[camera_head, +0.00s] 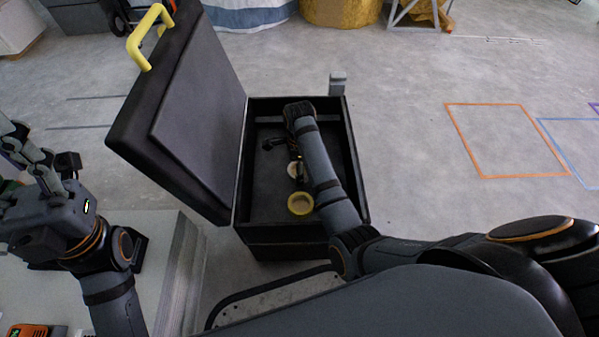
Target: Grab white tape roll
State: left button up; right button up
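A small white ring, which looks like the white tape roll (293,169), lies inside the black case, partly hidden by my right arm. A yellow tape roll (300,204) lies in front of it on the case floor. My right arm reaches down into the case, with its wrist bent over at the far end. My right gripper (287,156) is small and dark beside the white roll; whether its fingers touch or close on it cannot be made out. My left gripper (38,150) is open and empty at the left, above a pale surface.
The black case (240,224) stands open, its lid (190,105) with a yellow handle (149,36) raised on the left. A pale table (165,270) is at lower left, with an orange device (35,331). Floor to the right is clear, marked with taped outlines.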

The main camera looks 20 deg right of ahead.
jog(key=c, duration=1)
